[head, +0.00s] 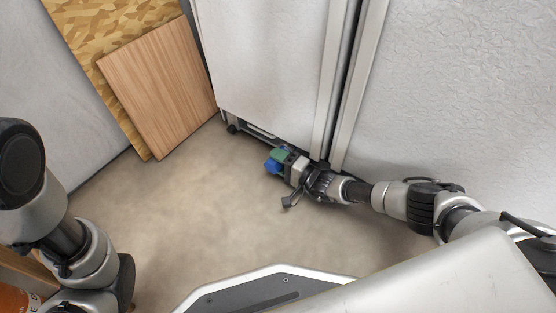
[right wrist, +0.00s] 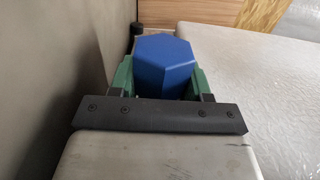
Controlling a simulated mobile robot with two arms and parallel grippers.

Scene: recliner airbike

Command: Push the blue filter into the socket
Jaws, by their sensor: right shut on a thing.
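The blue filter (right wrist: 165,65) is a hexagonal block. In the right wrist view it sits between the two green fingers of my right gripper (head: 277,158), which is shut on it. In the head view the filter (head: 272,167) shows as a small blue patch at the gripper's tip. The gripper is low, close in front of the lower edge of a white cabinet panel (head: 265,55). I cannot make out the socket in either view. My left arm enters at the left of the head view, but its gripper does not show.
A wooden board (head: 160,85) leans at the back left against a chipboard panel (head: 85,35). A white textured panel (head: 460,80) stands at the right, behind my right arm. The brown floor (head: 170,215) in the middle is clear. A small black caster (head: 232,129) is under the cabinet.

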